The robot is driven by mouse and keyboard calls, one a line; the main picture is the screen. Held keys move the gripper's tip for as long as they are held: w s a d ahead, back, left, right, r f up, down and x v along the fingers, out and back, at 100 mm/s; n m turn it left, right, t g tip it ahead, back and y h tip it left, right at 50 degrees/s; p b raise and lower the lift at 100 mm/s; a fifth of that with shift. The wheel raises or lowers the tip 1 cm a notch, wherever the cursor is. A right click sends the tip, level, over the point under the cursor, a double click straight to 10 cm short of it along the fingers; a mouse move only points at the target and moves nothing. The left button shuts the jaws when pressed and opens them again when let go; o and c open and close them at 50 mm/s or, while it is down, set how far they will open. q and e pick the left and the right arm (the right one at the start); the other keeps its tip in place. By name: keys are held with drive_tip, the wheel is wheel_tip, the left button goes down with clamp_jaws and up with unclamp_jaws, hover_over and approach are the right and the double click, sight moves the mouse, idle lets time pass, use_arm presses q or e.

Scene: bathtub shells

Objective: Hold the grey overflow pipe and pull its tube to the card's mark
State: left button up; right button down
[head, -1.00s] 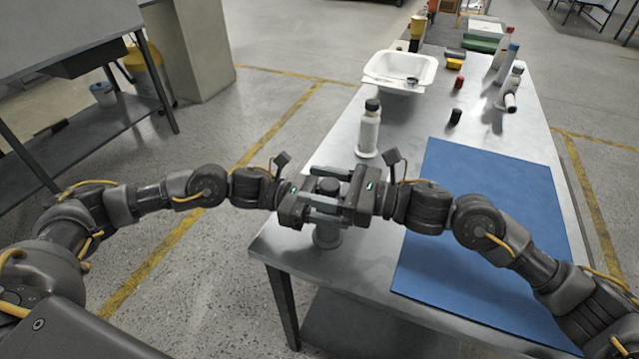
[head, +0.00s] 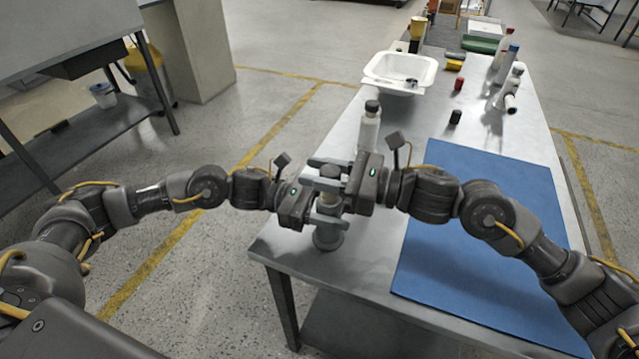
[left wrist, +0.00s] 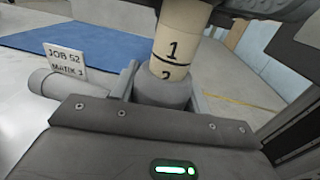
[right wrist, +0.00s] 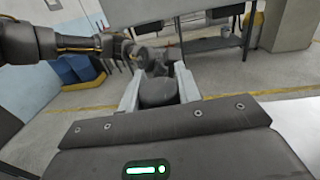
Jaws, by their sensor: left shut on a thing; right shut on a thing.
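The grey overflow pipe (head: 328,238) stands upright at the table's near left corner. My left gripper (head: 333,208) is shut on it; its grey collar (left wrist: 163,91) sits between the fingers in the left wrist view. A cream tube (left wrist: 180,38) rises from the collar. It shows a 1, a dark line below it, and a 2 partly cut off by the collar rim. My right gripper (head: 322,170) is shut on the tube's dark cap (right wrist: 158,91), above the left one. A white card (left wrist: 57,68) beside the pipe reads JOB 52, MARK 3.
A blue mat (head: 490,235) covers the table's right side. A white basin (head: 400,68), small dark and red items, and several bottles stand farther back.

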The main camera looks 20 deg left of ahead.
wheel_tip(320, 180, up, 3)
drive_tip(key=shift+f, duration=0.15)
drive_tip(key=c, duration=1)
unclamp_jaws()
drive_tip(key=shift+o, duration=0.2)
drive_tip(key=d, duration=1.2)
drive_tip(key=shift+w, duration=0.2)
